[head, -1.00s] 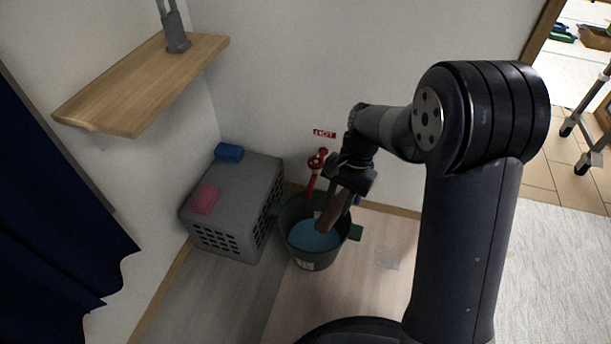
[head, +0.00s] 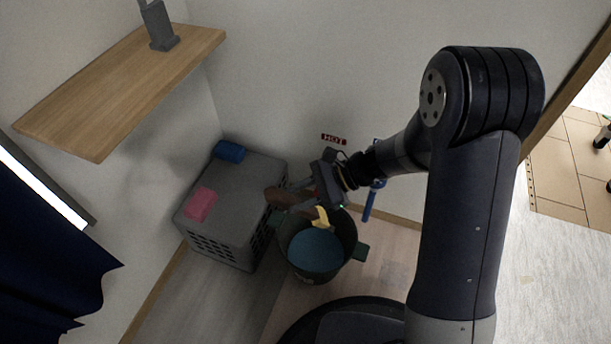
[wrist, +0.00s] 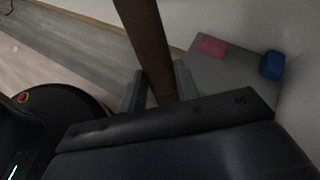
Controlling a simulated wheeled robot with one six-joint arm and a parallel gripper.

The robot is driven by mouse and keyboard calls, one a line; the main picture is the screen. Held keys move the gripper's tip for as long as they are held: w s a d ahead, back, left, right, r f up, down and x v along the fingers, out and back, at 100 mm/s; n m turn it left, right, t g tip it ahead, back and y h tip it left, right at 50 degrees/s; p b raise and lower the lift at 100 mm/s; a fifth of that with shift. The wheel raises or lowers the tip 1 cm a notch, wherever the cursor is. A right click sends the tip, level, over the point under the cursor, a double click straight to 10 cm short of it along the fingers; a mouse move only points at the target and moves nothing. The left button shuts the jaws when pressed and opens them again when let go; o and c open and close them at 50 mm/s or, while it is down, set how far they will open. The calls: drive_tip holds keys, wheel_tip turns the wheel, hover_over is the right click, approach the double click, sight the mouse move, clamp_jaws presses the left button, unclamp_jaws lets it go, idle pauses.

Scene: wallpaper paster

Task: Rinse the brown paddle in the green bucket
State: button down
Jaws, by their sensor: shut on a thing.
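The green bucket (head: 343,238) stands on the floor beside the grey crate, with blue water (head: 315,250) inside. My gripper (head: 303,196) is above the bucket's back left rim. It is shut on the brown paddle (head: 281,199), which points left toward the crate and is clear of the water. In the wrist view the paddle (wrist: 147,40) runs up between the two grey fingers of my gripper (wrist: 158,88). A small yellow piece (head: 321,217) shows just below my gripper; I cannot tell what it belongs to.
The grey crate (head: 240,185) bears a pink sponge (head: 200,204) and a blue sponge (head: 229,151). A wooden shelf (head: 120,85) juts out at upper left. A dark curtain (head: 50,255) hangs left.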

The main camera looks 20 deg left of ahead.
drive_tip(key=shift+w+f, duration=0.15)
drive_tip(key=shift+f+b, duration=0.25)
drive_tip(key=shift+b, duration=0.1)
wheel_tip(320, 180, down, 21)
drive_tip(key=b, duration=0.9)
drive_tip(key=shift+f, duration=0.35)
drive_tip(key=shift+f, duration=1.1)
idle(0.5)
